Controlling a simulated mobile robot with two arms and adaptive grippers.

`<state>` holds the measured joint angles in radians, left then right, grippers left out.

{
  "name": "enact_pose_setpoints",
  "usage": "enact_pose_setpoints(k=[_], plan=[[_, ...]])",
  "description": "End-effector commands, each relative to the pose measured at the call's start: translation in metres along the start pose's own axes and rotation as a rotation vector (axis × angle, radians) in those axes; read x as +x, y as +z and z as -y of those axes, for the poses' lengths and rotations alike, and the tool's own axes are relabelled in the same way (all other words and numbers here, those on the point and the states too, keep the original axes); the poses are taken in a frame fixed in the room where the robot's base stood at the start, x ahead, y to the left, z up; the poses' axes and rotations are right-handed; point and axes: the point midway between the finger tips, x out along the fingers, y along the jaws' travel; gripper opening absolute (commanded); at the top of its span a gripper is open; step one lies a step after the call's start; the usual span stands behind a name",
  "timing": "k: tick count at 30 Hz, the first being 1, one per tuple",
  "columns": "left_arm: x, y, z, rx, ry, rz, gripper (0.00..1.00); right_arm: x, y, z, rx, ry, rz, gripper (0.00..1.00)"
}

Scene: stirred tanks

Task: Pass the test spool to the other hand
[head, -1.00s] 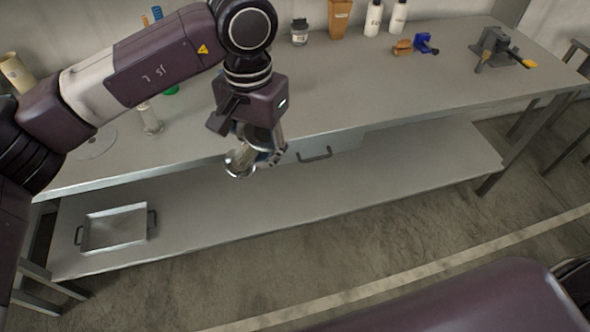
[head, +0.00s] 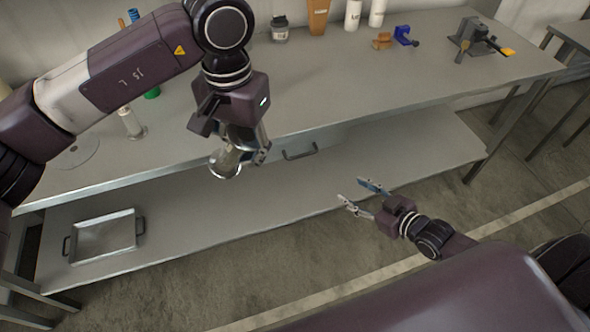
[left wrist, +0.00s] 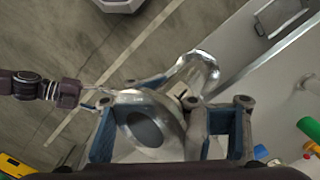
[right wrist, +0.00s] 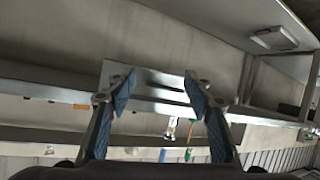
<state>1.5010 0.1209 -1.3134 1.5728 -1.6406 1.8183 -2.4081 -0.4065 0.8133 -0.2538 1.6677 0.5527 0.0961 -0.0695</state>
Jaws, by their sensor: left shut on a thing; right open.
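The test spool (head: 226,162) is a shiny metal piece with a flared round end. My left gripper (head: 246,148) is shut on it and holds it in the air in front of the bench's front edge. In the left wrist view the spool (left wrist: 150,122) sits between the blue-padded fingers, with a flange towards the camera and its other end reaching past them. My right gripper (head: 359,195) is open and empty, to the right of the spool and lower in the head view, well apart from it. In the right wrist view its open fingers (right wrist: 160,90) have nothing between them.
The grey bench (head: 330,95) holds jars, a brown container (head: 318,16), a blue clamp-like item (head: 405,36) and a dark vice-like device (head: 476,38). A metal tray (head: 104,238) lies on the lower shelf. Space between my grippers is clear.

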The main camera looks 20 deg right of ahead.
Motion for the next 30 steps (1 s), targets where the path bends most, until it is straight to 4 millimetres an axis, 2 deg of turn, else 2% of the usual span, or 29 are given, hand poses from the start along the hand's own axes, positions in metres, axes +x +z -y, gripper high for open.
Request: enact_pose_setpoints(k=[1,6,12,15,18,22,26,30], plan=[[0.000,0.000,0.000,0.000,0.000,-0.001,0.00,-0.004,-0.031,0.007,-0.013,-0.035,-0.051,0.48],[0.000,0.000,0.000,0.000,0.000,-0.001,0.00,-0.024,-0.124,0.042,-0.021,-0.159,-0.203,0.48],[0.000,0.000,0.000,0.000,0.000,-0.001,0.00,-0.066,-0.216,0.101,-0.005,-0.331,-0.344,0.48],[0.000,0.000,0.000,0.000,0.000,-0.001,0.00,-0.089,-0.250,0.128,0.013,-0.410,-0.392,0.48],[0.000,0.000,0.000,0.000,0.000,-0.001,0.00,-0.109,-0.273,0.150,0.032,-0.473,-0.422,0.48],[0.000,0.000,0.000,0.000,0.000,-0.001,0.00,-0.127,-0.291,0.167,0.051,-0.524,-0.443,0.48],[0.000,0.000,0.000,0.000,0.000,-0.001,0.00,-0.132,-0.298,0.174,0.059,-0.542,-0.452,0.48],[0.000,0.000,0.000,0.000,0.000,-0.001,0.00,-0.129,-0.302,0.176,0.061,-0.540,-0.457,0.48]])
